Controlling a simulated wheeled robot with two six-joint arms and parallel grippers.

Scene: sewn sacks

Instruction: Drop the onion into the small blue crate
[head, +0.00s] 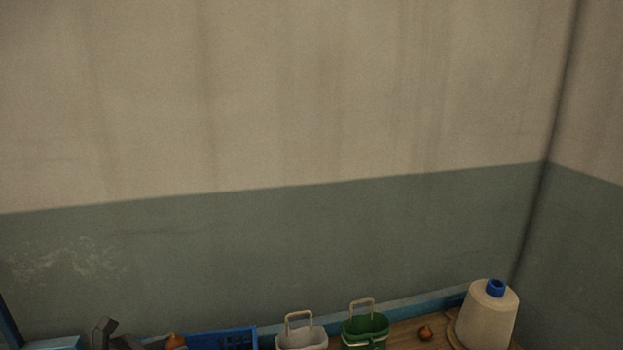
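An orange-brown onion (175,341) shows at the bottom edge of the head view, just left of the blue crate (222,338). The crate's lower part is cut off by the frame, and I cannot see its floor. A second onion (425,332) lies on the wooden table between the green basket and the thread cone. A dark grey part that looks like my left gripper (118,336) shows at the bottom left, left of the first onion. Most of it is cut off, so I cannot tell whether it is open or touches that onion. My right gripper is out of view.
A white basket (301,337) and a green basket (365,329), both with raised handles, stand right of the crate. A large cream thread cone (487,318) with a blue top stands at the right. A light blue object (55,343) is at far left. The wall rises behind.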

